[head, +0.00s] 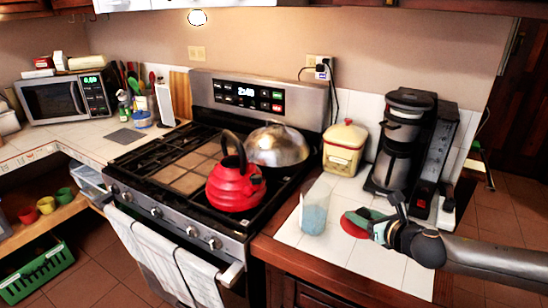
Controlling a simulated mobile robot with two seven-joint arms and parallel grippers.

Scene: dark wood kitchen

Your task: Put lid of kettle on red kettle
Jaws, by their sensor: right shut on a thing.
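The red kettle (236,186) stands upright on the front right of the stove, with its dark handle arching over the top. My right gripper (364,217) comes in from the right over the white tiled counter, to the right of the kettle. It is shut on a flat red piece, which looks like the kettle lid (352,228). The gripper's fingers partly cover the lid, and I cannot tell whether it touches the counter. My left gripper is not in view.
A clear cup with blue contents (314,214) stands between the lid and the kettle. A silver dome (277,146) sits behind the kettle. A cream canister (344,149) and a coffee maker (400,145) stand behind my right gripper. The stove's left side is clear.

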